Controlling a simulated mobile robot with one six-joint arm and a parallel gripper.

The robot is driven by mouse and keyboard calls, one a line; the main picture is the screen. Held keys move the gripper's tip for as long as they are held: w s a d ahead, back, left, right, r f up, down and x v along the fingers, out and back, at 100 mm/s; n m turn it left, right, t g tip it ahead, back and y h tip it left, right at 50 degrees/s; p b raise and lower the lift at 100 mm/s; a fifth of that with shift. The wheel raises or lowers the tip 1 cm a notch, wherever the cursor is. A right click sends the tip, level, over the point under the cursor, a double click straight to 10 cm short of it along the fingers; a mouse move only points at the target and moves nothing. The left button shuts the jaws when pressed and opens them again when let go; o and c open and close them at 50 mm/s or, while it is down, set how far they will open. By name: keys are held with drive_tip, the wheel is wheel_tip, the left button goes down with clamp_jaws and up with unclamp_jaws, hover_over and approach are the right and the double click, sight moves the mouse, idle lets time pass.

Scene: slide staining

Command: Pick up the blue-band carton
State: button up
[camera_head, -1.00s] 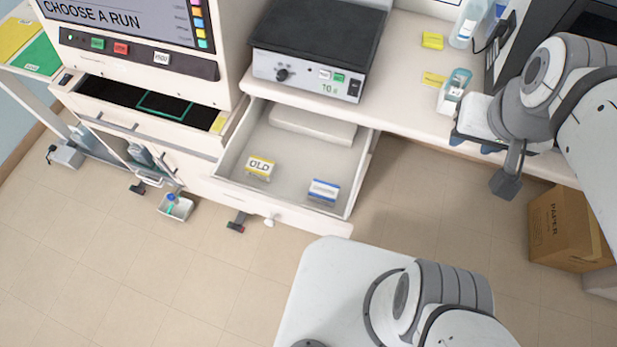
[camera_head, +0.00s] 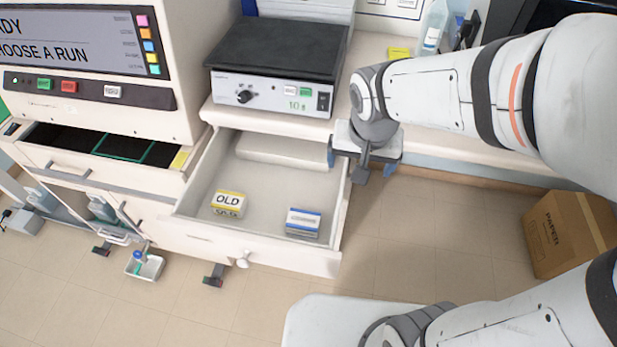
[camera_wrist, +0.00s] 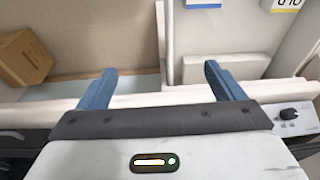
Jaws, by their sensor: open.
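The blue-band carton (camera_head: 303,223) is a small white box with a blue stripe. It lies in the right front part of the open drawer (camera_head: 262,235) in the head view. A yellow-band carton marked OLD (camera_head: 228,204) lies to its left, apart from it. My gripper (camera_head: 362,172) is open and empty, above and beside the drawer's back right edge, away from both cartons. In the wrist view its two blue fingers (camera_wrist: 160,90) are spread with nothing between them. Part of the blue-band carton (camera_wrist: 284,3) shows at the top edge there.
A hot plate-like device (camera_head: 272,95) stands on the counter above the drawer. A pale block (camera_head: 282,149) lies at the drawer's back. A brown box (camera_head: 570,235) stands on the floor at right. The drawer's middle is clear.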

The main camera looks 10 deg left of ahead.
sight(303, 219)
drive_tip(key=shift+o, duration=1.1)
drive_tip(key=shift+g, duration=0.4)
drive_tip(key=a+f+b, duration=0.2)
drive_tip(key=a+f, duration=0.1)
drive_tip(key=f, duration=0.3)
drive_tip(key=a+f+b, duration=0.3)
drive_tip(key=a+f, duration=0.1)
drive_tip(key=f, duration=0.2)
drive_tip(key=a+f+b, duration=0.2)
drive_tip(key=a+f, duration=0.2)
drive_tip(key=f, duration=0.2)
drive_tip(key=shift+a+f, duration=0.1)
drive_tip(key=shift+f, duration=0.2)
drive_tip(key=f, duration=0.2)
drive_tip(key=f+b, duration=0.1)
drive_tip(key=f, duration=0.4)
drive_tip(key=shift+w+f, duration=0.25)
drive_tip(key=shift+w, duration=0.1)
drive_tip(key=shift+c, duration=0.2)
drive_tip(key=c, duration=1)
drive_tip(key=shift+r, duration=0.1)
